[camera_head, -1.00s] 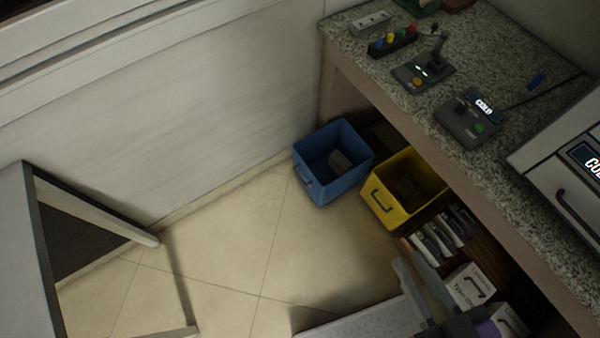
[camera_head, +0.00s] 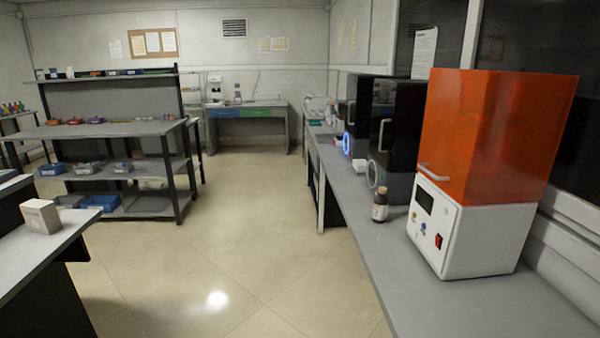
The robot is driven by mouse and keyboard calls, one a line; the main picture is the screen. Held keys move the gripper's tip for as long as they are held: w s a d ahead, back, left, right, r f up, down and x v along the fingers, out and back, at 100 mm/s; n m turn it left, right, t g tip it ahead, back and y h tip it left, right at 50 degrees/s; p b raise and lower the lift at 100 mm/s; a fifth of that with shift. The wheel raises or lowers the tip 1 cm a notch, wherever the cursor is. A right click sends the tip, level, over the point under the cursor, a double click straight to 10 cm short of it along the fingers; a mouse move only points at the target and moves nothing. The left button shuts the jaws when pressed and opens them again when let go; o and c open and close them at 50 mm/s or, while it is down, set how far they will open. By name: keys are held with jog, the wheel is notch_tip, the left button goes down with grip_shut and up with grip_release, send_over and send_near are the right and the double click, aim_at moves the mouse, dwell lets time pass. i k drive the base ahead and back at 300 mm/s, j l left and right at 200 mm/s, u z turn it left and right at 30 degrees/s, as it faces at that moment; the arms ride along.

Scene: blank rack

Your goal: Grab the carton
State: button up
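A small off-white carton (camera_head: 42,217) stands upright near the end of the grey table (camera_head: 22,262) at the left edge of the view. Nothing touches it from above, and its top and two sides show. My gripper is not in view.
A shelved workbench (camera_head: 115,130) stands at the back left. The tiled floor (camera_head: 235,245) between is clear.

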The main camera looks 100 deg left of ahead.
aim_at(42, 216)
jog(key=k+u, duration=0.2)
jog(key=u, duration=3.2)
jog(key=i+l+u, duration=0.15)
jog(key=u, duration=0.2)
jog(key=i+l+u, duration=0.1)
jog(key=l+u, duration=0.3)
jog(key=i+l+u, duration=0.1)
jog(key=l+u, duration=0.25)
jog(key=i+l+u, duration=0.1)
jog(key=l, duration=0.35)
jog(key=i+l+u, duration=0.1)
jog(key=l, duration=0.35)
